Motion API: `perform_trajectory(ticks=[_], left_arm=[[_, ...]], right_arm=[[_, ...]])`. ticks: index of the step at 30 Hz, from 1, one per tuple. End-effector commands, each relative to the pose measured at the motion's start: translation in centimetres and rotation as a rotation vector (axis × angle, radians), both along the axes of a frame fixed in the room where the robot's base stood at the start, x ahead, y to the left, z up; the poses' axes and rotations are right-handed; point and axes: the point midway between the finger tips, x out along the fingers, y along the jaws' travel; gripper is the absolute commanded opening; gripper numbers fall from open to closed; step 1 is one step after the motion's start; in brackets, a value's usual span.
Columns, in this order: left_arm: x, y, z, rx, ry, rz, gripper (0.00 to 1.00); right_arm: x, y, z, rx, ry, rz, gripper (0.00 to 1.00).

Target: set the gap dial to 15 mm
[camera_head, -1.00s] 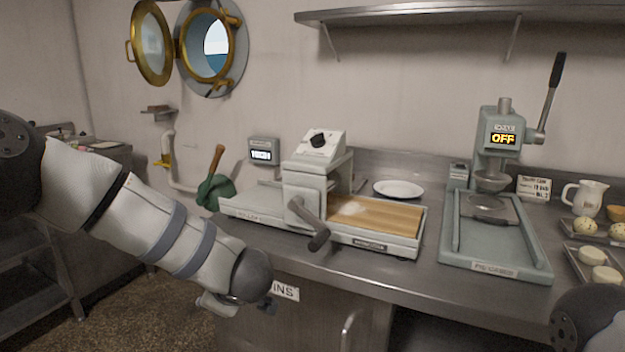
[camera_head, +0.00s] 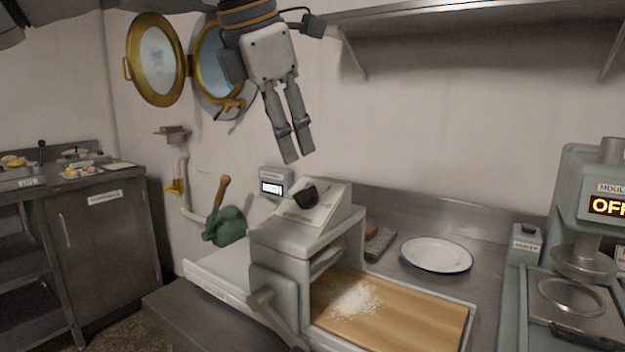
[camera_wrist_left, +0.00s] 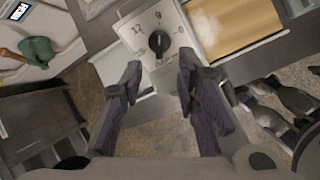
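The gap dial is a black knob (camera_head: 306,196) on the pale sloped top of the dough sheeter (camera_head: 288,236). In the left wrist view the knob (camera_wrist_left: 159,43) shows with numbers around it; 12 and 9 are readable, and I cannot read the pointer's setting for sure. My left gripper (camera_head: 298,158) hangs above the dial in the head view, pointing down, apart from it. In the left wrist view its fingers (camera_wrist_left: 159,72) are spread, with nothing between them and the knob beyond their tips. Grey parts at the right of the wrist view may be my right arm; its gripper is unclear.
The sheeter's crank handle (camera_head: 274,312) sticks out in front, and a floured wooden board (camera_head: 400,318) lies to its right. A small display (camera_head: 271,188) is on the wall behind. A white plate (camera_head: 436,254) and a moulder (camera_head: 590,190) reading OFF stand right. A shelf (camera_head: 440,12) overhangs the back.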

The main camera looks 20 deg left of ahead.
Motion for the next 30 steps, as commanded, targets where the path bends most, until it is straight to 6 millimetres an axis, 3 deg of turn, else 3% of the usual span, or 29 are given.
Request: perform_trajectory(ticks=[6,12,21,25,30], left_arm=[[2.5,-0.6,-5.3,0.003,0.008,0.000,0.29],[3.7,-1.0,-7.7,0.003,0.002,0.000,0.29],[4.0,-1.0,-8.2,0.002,0.002,0.001,0.29],[4.0,-1.0,-8.2,0.002,0.002,0.001,0.02],[4.0,-1.0,-8.2,0.002,0.002,0.001,0.00]], right_arm=[[0.0,0.0,-0.1,0.000,0.002,0.000,0.40],[0.2,0.0,0.1,0.000,-0.005,0.000,0.40],[0.2,0.0,0.1,0.000,-0.006,0.000,0.40],[0.2,0.0,0.1,0.000,-0.005,0.000,0.40],[0.2,0.0,0.1,0.000,-0.005,0.000,0.40]])
